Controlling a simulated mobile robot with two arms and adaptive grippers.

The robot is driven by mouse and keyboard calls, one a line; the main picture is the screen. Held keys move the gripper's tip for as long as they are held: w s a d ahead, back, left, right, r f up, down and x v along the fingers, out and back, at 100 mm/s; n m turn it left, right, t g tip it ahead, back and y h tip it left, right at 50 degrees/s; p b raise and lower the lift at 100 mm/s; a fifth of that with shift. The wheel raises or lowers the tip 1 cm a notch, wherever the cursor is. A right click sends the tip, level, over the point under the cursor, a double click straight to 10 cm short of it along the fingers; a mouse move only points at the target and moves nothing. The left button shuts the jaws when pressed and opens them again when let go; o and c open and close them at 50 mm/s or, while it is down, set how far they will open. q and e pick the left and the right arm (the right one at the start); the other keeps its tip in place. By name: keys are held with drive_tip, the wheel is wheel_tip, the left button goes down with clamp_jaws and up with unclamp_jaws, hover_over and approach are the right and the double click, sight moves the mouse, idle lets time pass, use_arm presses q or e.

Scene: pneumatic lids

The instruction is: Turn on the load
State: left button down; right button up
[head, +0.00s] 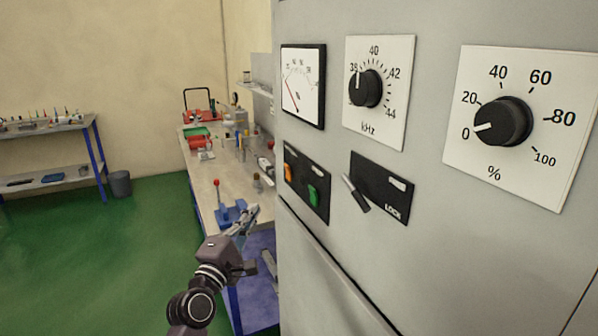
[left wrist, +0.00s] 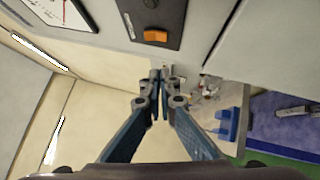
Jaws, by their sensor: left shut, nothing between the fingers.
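A grey cabinet (head: 330,270) fills the right of the head view. On its front, a black plate (head: 305,178) carries an orange button (head: 290,172) and a green button (head: 313,195). Right of it is a black plate with a lever switch (head: 356,194) marked LOCK. No label reading "load" can be made out. My left gripper (head: 250,213) is shut and empty, left of and below the buttons in the head view. In the left wrist view its fingertips (left wrist: 160,74) are together, below the orange button (left wrist: 156,36) in the picture. The green button does not show there.
Above are a needle meter (head: 303,86), a kHz knob (head: 366,88) and a percent knob (head: 502,121) pointing near 0. A cluttered workbench (head: 205,175) stands close behind my left gripper, with a blue red-knobbed tool (head: 229,212). Green floor (head: 100,260) is open at left.

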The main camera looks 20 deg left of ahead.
use_arm(q)
drive_tip(key=r, duration=0.2)
drive_tip(key=p, duration=0.3)
approach(288, 172)
drive_tip(key=w+a, duration=0.4)
drive_tip(key=w+d+r+p, duration=0.1)
drive_tip(key=w+d, duration=0.1)
drive_tip(key=shift+w+d+r+p, duration=0.1)
drive_tip(key=shift+w+r+p, duration=0.15)
drive_tip(key=shift+r+p, duration=0.15)
